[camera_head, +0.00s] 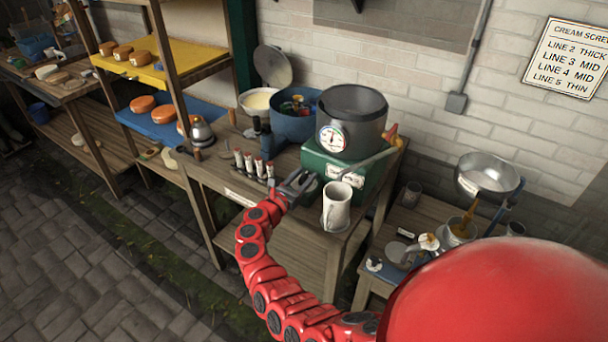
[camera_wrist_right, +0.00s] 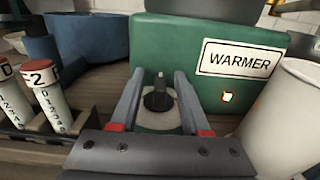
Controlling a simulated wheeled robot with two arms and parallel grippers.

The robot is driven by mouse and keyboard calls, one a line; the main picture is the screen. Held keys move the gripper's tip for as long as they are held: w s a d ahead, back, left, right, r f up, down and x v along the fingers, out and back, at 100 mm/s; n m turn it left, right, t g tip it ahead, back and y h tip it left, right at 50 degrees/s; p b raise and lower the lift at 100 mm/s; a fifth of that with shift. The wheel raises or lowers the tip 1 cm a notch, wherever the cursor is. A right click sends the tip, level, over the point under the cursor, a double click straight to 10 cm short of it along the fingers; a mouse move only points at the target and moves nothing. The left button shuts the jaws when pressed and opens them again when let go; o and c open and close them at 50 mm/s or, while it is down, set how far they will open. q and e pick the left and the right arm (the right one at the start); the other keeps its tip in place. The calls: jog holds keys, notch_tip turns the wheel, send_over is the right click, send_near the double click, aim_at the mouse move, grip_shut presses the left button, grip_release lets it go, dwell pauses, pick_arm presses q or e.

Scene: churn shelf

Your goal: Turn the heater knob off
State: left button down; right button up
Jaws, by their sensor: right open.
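The heater is a green box labelled WARMER (camera_head: 352,172) on the wooden bench, with a grey pot on top. My right gripper (camera_head: 302,180) is in front of the heater's left part. In the right wrist view my right gripper (camera_wrist_right: 158,95) is open, with one finger on each side of the knob; I cannot tell whether they touch it. My left gripper is not in view.
A white mug (camera_head: 337,208) stands close right of the gripper. A rack of red-capped vials (camera_head: 252,165) stands close left. A grey pot (camera_head: 352,110) with a dial sits on the heater, and a blue pot (camera_head: 292,128) is behind the vials.

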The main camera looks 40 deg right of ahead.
grip_shut()
dwell(0.4)
